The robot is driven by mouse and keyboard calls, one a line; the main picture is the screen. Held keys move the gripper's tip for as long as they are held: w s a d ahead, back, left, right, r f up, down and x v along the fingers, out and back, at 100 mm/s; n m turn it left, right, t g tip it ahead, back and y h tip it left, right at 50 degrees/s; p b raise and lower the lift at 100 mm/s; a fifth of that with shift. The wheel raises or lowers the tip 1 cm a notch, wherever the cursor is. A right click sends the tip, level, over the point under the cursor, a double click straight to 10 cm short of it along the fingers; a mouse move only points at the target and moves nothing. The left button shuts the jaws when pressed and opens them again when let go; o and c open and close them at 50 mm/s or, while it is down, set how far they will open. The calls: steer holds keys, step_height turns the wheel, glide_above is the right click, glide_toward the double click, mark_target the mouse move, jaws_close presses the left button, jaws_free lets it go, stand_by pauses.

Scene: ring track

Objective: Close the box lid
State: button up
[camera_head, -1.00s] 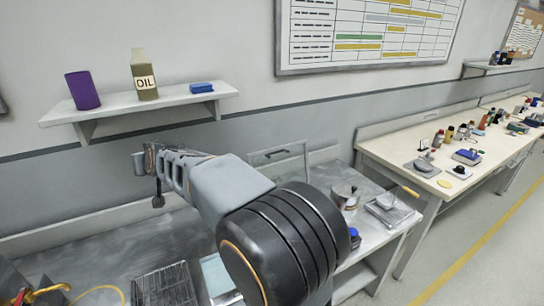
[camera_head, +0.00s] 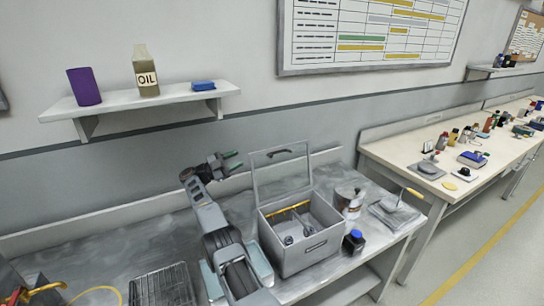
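A grey box (camera_head: 303,258) stands on the workbench near the middle of the picture. Its lid (camera_head: 282,173) is up, hinged at the back edge, with a dark handle near its top. Inside the box I see a yellow-handled item and dark round items. My gripper (camera_head: 234,160) is left of the raised lid, at about the height of its upper part, and looks apart from it.
A metal can (camera_head: 347,201), a dark jar with a blue cap (camera_head: 353,241) and a flat grey item with a yellow handle (camera_head: 395,211) stand right of the box. A wire rack (camera_head: 163,286) lies at the left. A wall shelf (camera_head: 140,104) hangs above.

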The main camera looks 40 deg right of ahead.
mark_target(272, 153)
steer(key=shift+m+g+y, duration=0.6)
steer(key=shift+g+y, duration=0.1)
steer(key=x, duration=0.4)
steer(key=s+f+b+x, duration=0.1)
steer(key=x, duration=0.4)
steer(key=f+b+x, duration=0.1)
steer(key=x, duration=0.4)
steer(key=shift+s+a+f, duration=0.1)
steer(key=shift+s+a, duration=0.1)
steer(key=shift+s, duration=0.05)
steer(key=shift+c, duration=0.4)
jaws_close()
